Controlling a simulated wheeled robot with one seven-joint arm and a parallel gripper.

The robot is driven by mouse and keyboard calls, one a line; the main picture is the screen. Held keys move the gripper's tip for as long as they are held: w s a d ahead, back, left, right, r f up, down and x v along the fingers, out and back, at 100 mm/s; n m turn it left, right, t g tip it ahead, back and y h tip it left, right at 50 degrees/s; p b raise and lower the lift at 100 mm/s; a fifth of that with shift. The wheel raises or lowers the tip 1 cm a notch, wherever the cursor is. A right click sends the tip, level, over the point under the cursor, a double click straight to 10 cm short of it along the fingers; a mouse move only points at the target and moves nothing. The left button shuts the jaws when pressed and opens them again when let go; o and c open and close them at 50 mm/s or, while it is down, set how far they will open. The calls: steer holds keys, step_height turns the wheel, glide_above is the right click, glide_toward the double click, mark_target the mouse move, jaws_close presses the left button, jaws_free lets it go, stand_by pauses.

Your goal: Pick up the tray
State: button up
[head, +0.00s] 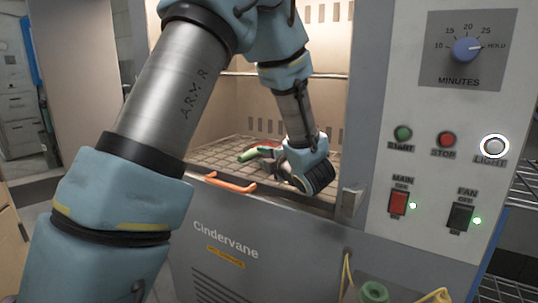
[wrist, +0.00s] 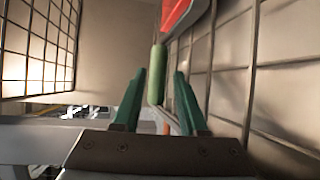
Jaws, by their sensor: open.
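A red piece (wrist: 180,14) with a light green, rounded bar (wrist: 154,76) lies inside the lit chamber; I take it for the tray and its grip, though its full shape is cut off. In the head view its green part (head: 248,154) shows over the wire rack, partly hidden by my gripper. My gripper (head: 274,163) is inside the chamber, low over the rack. In the wrist view its two dark green fingers (wrist: 160,73) are apart. The green bar shows between and ahead of them, and contact cannot be told.
The wire rack (head: 212,150) fills the chamber floor. An orange handle (head: 231,182) sits at the front edge. A control panel (head: 440,130) with dial and switches stands right of the opening. Chamber walls are close around my wrist.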

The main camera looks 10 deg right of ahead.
mark_target(255, 153)
steer(key=p+x, duration=0.1)
steer(key=x, duration=0.5)
steer(key=shift+s+a+r, duration=0.1)
steer(key=shift+c, duration=0.4)
jaws_close()
steer(key=shift+r, duration=0.1)
